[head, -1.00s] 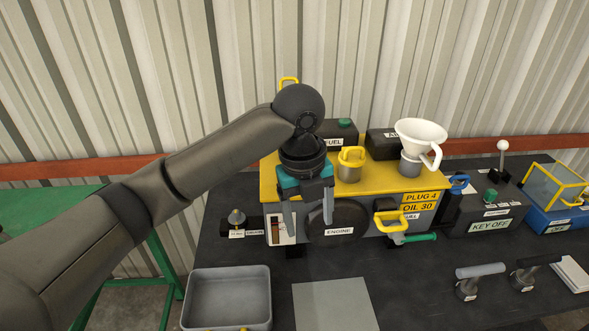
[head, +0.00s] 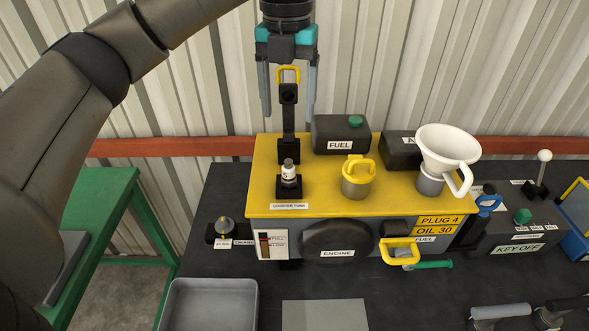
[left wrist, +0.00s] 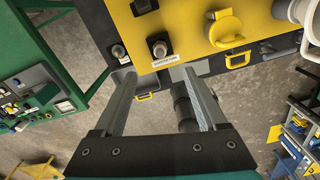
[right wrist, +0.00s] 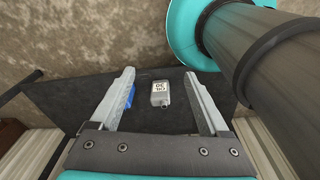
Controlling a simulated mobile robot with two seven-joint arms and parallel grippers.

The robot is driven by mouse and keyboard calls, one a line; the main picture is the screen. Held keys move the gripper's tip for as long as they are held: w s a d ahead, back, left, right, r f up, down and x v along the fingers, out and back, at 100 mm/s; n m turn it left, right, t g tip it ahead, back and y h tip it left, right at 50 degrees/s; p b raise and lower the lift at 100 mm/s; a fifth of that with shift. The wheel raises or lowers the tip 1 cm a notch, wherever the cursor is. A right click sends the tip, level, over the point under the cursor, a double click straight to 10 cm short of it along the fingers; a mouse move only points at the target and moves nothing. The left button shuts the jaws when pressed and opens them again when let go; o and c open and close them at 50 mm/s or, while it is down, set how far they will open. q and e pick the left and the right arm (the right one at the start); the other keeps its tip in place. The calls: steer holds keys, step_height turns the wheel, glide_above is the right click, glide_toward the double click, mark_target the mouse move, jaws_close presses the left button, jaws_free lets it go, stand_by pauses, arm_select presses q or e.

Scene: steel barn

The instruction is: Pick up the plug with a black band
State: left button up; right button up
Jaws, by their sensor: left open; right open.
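A small pale plug (head: 288,172) stands upright in a black block on the yellow engine top (head: 225,190), behind a small label. A dark band seems to circle it, but it is too small to be sure. In the left wrist view the plug (left wrist: 160,49) shows from above, just beyond and between the fingertips. My left gripper (head: 289,108) is open and empty, fingers pointing down, higher in the picture than the plug and apart from it. My right gripper (right wrist: 163,78) is open and empty in its own wrist view; the head view does not show it.
A black post with a yellow handle (head: 288,74) stands behind the plug. A yellow-handled cap (head: 358,178), a black fuel tank (head: 341,135) and a white funnel (head: 447,145) stand to the right. A grey tray (head: 210,300) lies front left. A labelled bottle (right wrist: 160,93) lies beyond my right fingers.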

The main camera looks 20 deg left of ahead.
mark_target(288, 161)
arm_select(q)
steer(key=f, duration=0.4)
steer(key=shift+s, duration=0.2)
step_height(288, 161, down, 5)
steer(key=shift+r, duration=0.1)
steer(key=shift+f, duration=0.2)
step_height(288, 161, down, 4)
steer(key=shift+f+p, duration=0.2)
steer(key=shift+p, duration=0.35)
steer(key=shift+f, duration=0.3)
arm_select(e)
steer(key=shift+s+r, duration=0.5)
steer(key=shift+s, duration=0.35)
arm_select(q)
steer(key=shift+c, duration=0.2)
jaws_close()
